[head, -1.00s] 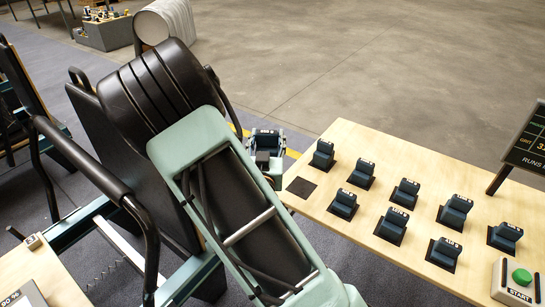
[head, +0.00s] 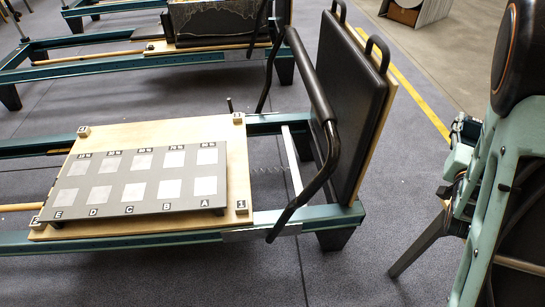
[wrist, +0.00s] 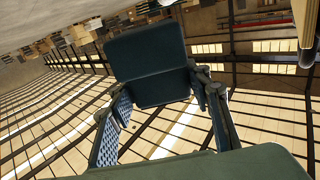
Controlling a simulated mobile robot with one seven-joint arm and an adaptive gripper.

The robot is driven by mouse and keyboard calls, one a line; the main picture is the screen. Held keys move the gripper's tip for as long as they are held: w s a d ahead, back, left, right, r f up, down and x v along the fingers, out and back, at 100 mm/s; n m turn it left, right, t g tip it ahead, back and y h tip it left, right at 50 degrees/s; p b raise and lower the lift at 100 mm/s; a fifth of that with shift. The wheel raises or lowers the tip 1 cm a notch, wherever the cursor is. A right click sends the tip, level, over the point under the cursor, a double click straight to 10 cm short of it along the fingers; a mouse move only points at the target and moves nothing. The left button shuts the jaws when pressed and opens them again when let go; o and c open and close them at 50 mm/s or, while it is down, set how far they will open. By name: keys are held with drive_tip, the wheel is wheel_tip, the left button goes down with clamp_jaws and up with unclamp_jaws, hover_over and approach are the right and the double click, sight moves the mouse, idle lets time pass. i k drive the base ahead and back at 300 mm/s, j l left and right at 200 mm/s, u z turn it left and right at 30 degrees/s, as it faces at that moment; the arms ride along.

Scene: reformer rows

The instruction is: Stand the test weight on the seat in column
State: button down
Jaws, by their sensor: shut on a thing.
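The test weight (wrist: 148,65) is a dark blue-green block with a broad upper face, close up in the wrist view. My gripper (wrist: 160,97) is shut on it, one finger on each side. In the head view I cannot make out the weight clearly at the right, beside my arm. The grey seat board (head: 140,207) lies on a wooden carriage (head: 213,135) in the head view. It has two rows of pale square seats, with letters A to E along the near edge and percent labels along the far edge. The seats look empty. My gripper is well to the right of the board.
A black padded upright board (head: 350,110) and a bent black bar (head: 318,100) stand between the seat board and my arm. Teal rails (head: 110,245) run beside the carriage. Another reformer (head: 135,40) stands behind. Open floor lies at front centre.

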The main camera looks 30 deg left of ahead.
sight(134, 192)
drive_tip(key=k+u, duration=0.15)
drive_tip(key=k, duration=0.35)
drive_tip(key=u, duration=0.95)
drive_tip(key=i+j+u, duration=0.3)
drive_tip(key=i, duration=0.25)
drive_tip(key=i+j, duration=0.1)
drive_tip(key=i, duration=0.25)
